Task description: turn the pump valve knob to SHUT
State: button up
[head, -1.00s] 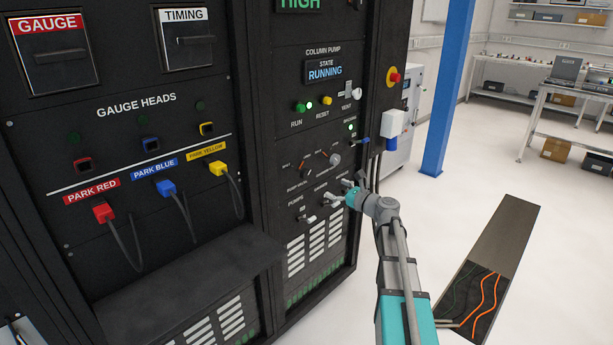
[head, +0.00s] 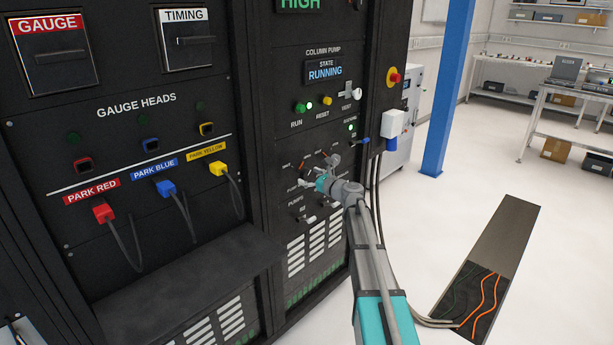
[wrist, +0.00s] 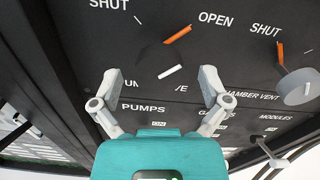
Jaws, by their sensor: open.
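The pump valve knob (wrist: 158,60) shows in the wrist view as a dark round knob with a short white bar on its face. An orange pointer mark at its upper right lies on the OPEN side; SHUT is printed at the upper left. Its label is partly hidden. My gripper (wrist: 160,82) is open and empty, its two fingers spread to either side just below the knob, apart from it as far as I can tell. In the head view my gripper (head: 311,178) is at the panel and hides most of the knob.
A grey chamber vent knob (wrist: 300,87) is close on the right, its orange pointer towards SHUT. A black shelf (head: 190,270) juts out at the lower left. A floor channel with cables (head: 480,300) lies at the right.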

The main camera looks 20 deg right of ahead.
jog(key=shift+w+a, duration=0.3)
jog(key=shift+w, duration=0.2)
jog(key=c, duration=1.1)
jog(key=shift+c, duration=0.2)
